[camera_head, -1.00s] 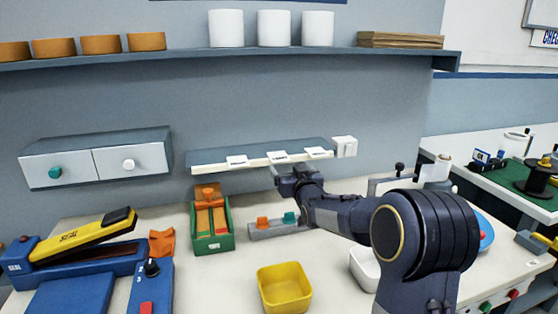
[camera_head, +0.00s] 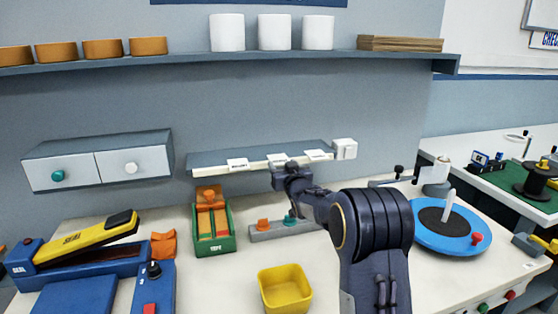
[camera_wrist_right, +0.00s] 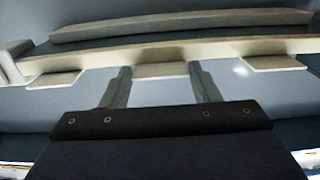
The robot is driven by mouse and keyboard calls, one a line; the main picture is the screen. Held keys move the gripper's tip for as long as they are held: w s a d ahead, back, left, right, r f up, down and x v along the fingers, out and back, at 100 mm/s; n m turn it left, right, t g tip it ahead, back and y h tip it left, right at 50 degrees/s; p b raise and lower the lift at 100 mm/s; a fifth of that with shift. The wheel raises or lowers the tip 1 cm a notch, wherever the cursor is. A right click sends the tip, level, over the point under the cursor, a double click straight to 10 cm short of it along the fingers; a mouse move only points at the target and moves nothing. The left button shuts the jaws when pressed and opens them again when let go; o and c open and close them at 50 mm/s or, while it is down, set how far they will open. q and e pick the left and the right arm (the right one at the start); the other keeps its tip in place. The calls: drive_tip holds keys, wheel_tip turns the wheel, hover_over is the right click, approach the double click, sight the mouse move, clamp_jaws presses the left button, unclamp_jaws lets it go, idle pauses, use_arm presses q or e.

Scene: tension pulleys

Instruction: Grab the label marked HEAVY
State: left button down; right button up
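Three small white labels stick out from the front edge of a narrow wall ledge (camera_head: 215,160): a left label (camera_head: 238,164), a middle label (camera_head: 278,160) and a right label (camera_head: 316,154). Dark print shows on the left label, but I cannot read which one says HEAVY. My right gripper (camera_head: 280,168) is just below and in front of the middle label. In the right wrist view its two fingers (camera_wrist_right: 159,68) are open, one on each side of the middle label (camera_wrist_right: 160,71), with gaps on both sides. My left gripper is not in view.
A white block (camera_head: 344,148) sits at the ledge's right end. Below stand a green and orange dispenser (camera_head: 213,222), a grey tray with knobs (camera_head: 262,233) and a yellow bin (camera_head: 285,289). A blue turntable (camera_head: 455,240) is at right.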

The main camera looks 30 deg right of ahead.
drive_tip(key=c, duration=0.3)
drive_tip(key=shift+c, duration=0.2)
